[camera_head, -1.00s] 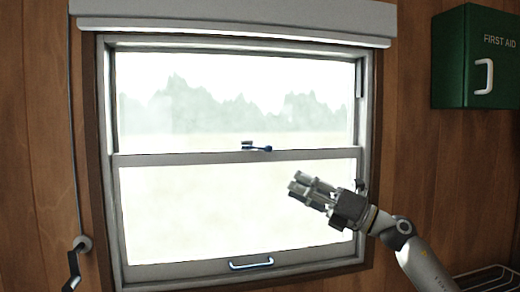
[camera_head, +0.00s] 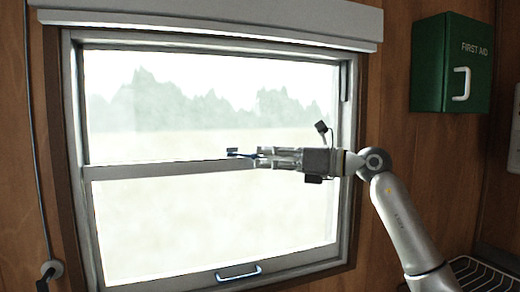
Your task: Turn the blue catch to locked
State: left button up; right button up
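The blue catch (camera_head: 232,152) sits on the meeting rail in the middle of the sash window. Its small lever points right, to the tips of my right gripper (camera_head: 260,157). My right gripper comes in level from the right. Its two fingers are parted, one above the other, with the lever's knob end at or between the tips. The fingers partly hide that end, and contact cannot be made out. My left gripper is not in view.
A blue-and-white pull handle (camera_head: 239,272) is on the window's bottom rail. A crank (camera_head: 49,271) hangs at the lower left. A green first aid cabinet (camera_head: 433,65) is on the wall at the upper right. A wire rack (camera_head: 482,274) is at the lower right.

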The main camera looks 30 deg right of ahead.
aim_at(243, 156)
jog(key=shift+x, duration=1.25)
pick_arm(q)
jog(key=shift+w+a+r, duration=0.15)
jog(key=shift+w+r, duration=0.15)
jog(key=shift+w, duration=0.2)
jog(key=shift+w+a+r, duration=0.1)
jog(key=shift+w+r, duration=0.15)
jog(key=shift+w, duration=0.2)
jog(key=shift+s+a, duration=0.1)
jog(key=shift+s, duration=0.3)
pick_arm(e)
grip_shut()
